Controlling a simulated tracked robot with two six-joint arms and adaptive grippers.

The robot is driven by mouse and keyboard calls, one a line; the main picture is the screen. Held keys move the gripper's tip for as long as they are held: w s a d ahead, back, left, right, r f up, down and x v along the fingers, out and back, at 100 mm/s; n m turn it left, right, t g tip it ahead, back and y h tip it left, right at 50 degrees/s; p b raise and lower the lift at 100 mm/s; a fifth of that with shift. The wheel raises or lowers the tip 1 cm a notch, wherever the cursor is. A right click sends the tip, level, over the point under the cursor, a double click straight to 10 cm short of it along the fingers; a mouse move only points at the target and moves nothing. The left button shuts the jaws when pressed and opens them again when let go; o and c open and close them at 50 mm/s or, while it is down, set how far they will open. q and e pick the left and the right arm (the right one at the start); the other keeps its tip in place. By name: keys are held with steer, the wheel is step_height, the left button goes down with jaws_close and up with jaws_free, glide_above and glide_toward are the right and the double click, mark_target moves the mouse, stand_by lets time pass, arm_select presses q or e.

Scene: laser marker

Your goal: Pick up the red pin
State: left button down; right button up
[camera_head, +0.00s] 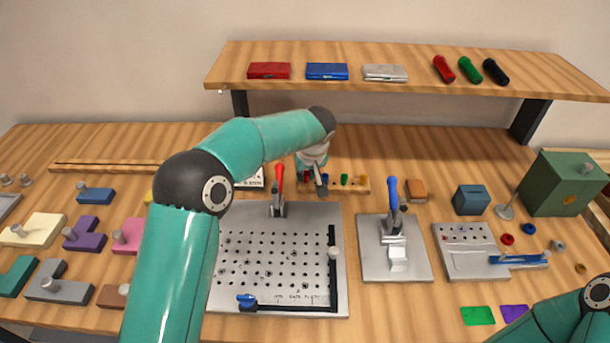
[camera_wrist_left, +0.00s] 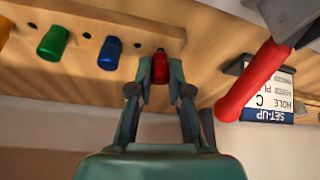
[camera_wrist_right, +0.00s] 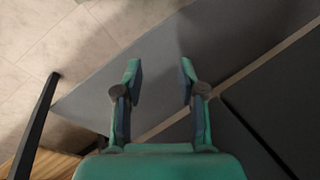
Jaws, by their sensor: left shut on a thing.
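The red pin (camera_wrist_left: 159,68) is between the fingers of my left gripper (camera_wrist_left: 159,90) in the left wrist view, and the gripper is shut on it. The pin is at the end of a wooden pin rack (camera_wrist_left: 140,25); I cannot tell whether it is still seated in its hole. In the head view my left gripper (camera_head: 316,182) is over the rack (camera_head: 333,188), behind the perforated metal plate, and mostly hides the red pin. My right gripper (camera_wrist_right: 160,80) is open and empty in the right wrist view.
Blue (camera_wrist_left: 109,53), green (camera_wrist_left: 53,43) and yellow (camera_wrist_left: 5,28) pins stand in the rack beside the red one. A red-handled clamp (camera_head: 279,185) stands close to the left gripper. A shelf (camera_head: 400,90) spans the back above the bench.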

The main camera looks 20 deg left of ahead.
arm_select(q)
step_height(320, 180, up, 12)
step_height(320, 180, up, 7)
steer(key=p, duration=0.3)
glide_above(307, 173)
steer(key=shift+s+a+r, duration=0.1)
steer(key=shift+r, duration=0.05)
steer(key=shift+s, duration=0.1)
stand_by(0.4)
